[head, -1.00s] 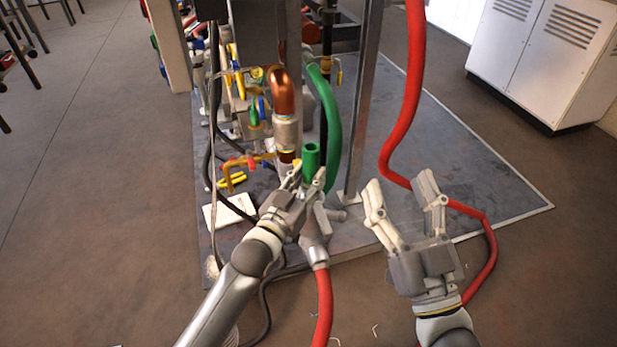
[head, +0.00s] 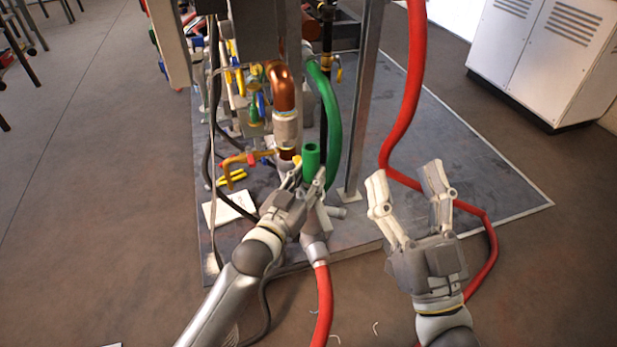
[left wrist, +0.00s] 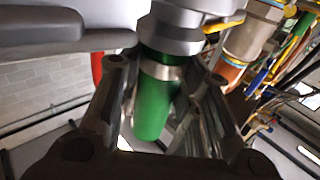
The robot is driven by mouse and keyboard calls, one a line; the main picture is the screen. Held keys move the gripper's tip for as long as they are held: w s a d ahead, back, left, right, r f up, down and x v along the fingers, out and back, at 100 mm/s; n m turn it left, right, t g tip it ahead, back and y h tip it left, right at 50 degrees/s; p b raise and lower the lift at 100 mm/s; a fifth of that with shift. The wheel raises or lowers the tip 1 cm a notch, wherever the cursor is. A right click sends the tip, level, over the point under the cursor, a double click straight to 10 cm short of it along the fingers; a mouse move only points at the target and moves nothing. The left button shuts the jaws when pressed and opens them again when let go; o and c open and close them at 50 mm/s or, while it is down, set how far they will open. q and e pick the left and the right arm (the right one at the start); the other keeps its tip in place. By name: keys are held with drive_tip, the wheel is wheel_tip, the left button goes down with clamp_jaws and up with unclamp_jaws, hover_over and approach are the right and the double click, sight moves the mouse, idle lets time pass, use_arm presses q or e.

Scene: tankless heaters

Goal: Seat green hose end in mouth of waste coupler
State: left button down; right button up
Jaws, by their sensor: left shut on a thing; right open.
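A short green hose end (head: 311,158), a cylinder with an open top, stands upright at my left gripper (head: 304,182). The fingers are shut around it. In the left wrist view the green hose end (left wrist: 153,108) shows between the fingers with a metal band, in line with a stepped grey fitting (left wrist: 170,38). In the head view a grey branched fitting (head: 315,248) with a red hose is just below the gripper; it may be the waste coupler. The gripper hides the joint, so I cannot tell how deep anything sits. My right gripper (head: 405,185) is open and empty.
A curved green hose (head: 331,115) runs behind the gripper. Copper and brass pipework (head: 283,92) stands close on its left. A metal post (head: 360,100) and a tall red hose (head: 405,100) are to the right. A white cabinet (head: 545,60) stands far right.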

use_arm(q)
drive_tip(key=shift+f, duration=0.45)
drive_tip(key=shift+f+b, duration=0.3)
drive_tip(key=shift+b, duration=0.15)
drive_tip(key=c, duration=1)
unclamp_jaws()
drive_tip(key=shift+o, duration=0.2)
use_arm(e)
drive_tip(key=s+r+t, duration=0.1)
drive_tip(key=s+r+t+y, duration=0.1)
drive_tip(key=r, duration=0.1)
drive_tip(key=shift+s+d+r, duration=0.1)
drive_tip(key=shift+s, duration=0.15)
use_arm(q)
drive_tip(key=shift+f, duration=0.15)
drive_tip(key=shift+s, duration=0.1)
drive_tip(key=v, duration=1.2)
